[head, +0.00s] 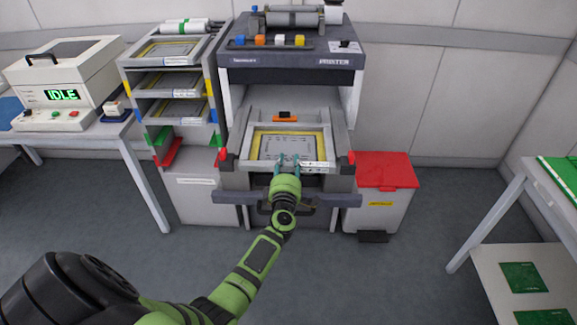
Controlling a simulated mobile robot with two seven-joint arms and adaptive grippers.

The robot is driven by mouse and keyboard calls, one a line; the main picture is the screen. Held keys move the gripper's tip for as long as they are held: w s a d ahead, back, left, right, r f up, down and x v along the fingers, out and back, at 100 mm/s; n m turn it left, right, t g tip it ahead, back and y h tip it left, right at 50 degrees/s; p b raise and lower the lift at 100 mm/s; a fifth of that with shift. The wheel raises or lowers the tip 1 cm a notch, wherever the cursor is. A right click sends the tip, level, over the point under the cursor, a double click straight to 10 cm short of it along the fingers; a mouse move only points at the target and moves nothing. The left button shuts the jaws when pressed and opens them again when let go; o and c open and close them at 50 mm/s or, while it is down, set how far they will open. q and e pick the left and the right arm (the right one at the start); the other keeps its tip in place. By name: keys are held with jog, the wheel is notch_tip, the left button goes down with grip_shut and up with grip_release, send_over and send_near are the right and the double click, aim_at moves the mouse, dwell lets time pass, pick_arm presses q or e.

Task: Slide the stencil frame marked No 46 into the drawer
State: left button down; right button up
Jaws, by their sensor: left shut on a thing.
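A stencil frame (262,145) with a pale metal rim, yellow border and grey sheet lies flat in the open drawer (344,142) of the printer (290,66). A white label shows on its front edge, but its number is too small to read. My left gripper (288,161) is shut on the front edge of this frame, near its middle, with the arm reaching in from the lower left. My right gripper is not in view.
A rack (122,62) left of the printer holds several similar frames. A grey bin with a red lid (383,170) stands close to the printer's right side. A table with green boards (560,175) is at far right. The floor in front is clear.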

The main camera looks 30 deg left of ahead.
pick_arm(q)
jog(key=shift+w+a+r, duration=0.1)
jog(key=shift+w+a, duration=0.25)
jog(key=shift+w, duration=0.15)
jog(key=c, duration=0.8)
grip_release()
jog(key=shift+o, duration=0.2)
jog(key=o, duration=0.8)
jog(key=shift+c, duration=0.2)
jog(key=shift+s+d, duration=0.1)
